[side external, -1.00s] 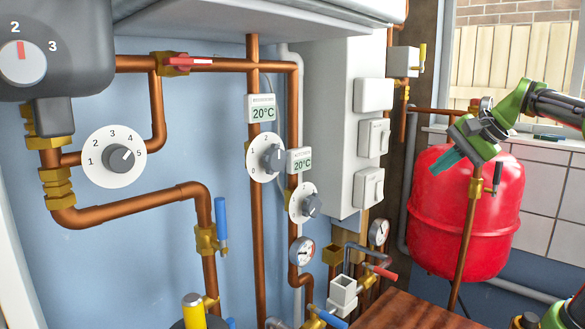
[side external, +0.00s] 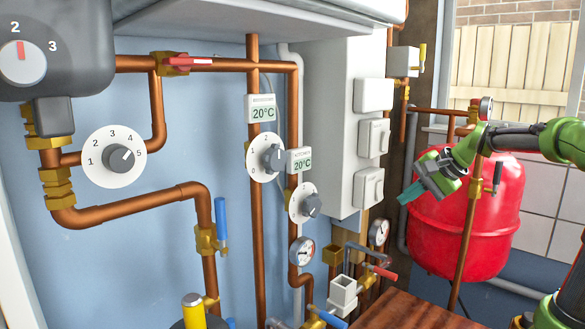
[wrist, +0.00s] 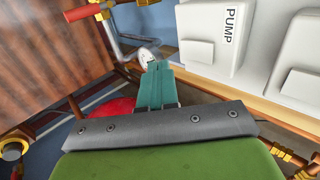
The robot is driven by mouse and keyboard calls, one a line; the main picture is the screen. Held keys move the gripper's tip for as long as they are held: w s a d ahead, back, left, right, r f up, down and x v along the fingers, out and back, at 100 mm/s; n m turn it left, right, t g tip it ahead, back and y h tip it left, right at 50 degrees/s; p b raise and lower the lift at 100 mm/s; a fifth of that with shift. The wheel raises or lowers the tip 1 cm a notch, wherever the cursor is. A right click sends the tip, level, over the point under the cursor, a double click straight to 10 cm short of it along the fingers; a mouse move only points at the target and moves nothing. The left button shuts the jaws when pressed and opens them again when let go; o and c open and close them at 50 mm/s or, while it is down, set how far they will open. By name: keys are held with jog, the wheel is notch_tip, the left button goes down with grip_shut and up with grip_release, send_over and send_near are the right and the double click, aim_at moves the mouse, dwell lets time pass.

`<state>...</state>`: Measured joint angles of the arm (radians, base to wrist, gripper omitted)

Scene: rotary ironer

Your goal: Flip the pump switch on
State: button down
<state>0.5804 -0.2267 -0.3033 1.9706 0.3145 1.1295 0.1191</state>
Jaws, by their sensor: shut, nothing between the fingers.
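The pump switch is the lowest white rocker switch (side external: 369,187) on the tall white wall box in the side view. In the wrist view, the switch (wrist: 188,35) is at the top, right of centre, beside the word PUMP. I cannot tell which way its rocker is set. My gripper (side external: 405,196) has teal fingers and is shut and empty. It points left at about the height of the pump switch, with a gap between them. In the wrist view, the gripper's fingertips (wrist: 157,68) sit below and left of the switch.
Two similar switches, the middle one (side external: 374,137) and the top one (side external: 373,95), sit above it. A red tank (side external: 465,225) stands behind my gripper. A gauge (side external: 379,232) and a red-handled valve (side external: 382,272) lie below the box. A wooden counter (side external: 410,312) is underneath.

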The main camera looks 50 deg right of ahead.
aim_at(381, 195)
jog(key=shift+w+f, duration=0.2)
jog(key=shift+w, duration=0.85)
jog(key=shift+w+f, duration=0.15)
jog(key=shift+w, duration=0.9)
jog(key=shift+w+f, duration=0.1)
jog(key=shift+w, duration=0.1)
jog(key=shift+r, duration=0.85)
jog(key=shift+s+r, duration=0.1)
jog(key=shift+s, duration=0.4)
jog(key=s+f+v, duration=0.1)
jog(key=v, duration=1.1)
jog(key=shift+s, duration=0.4)
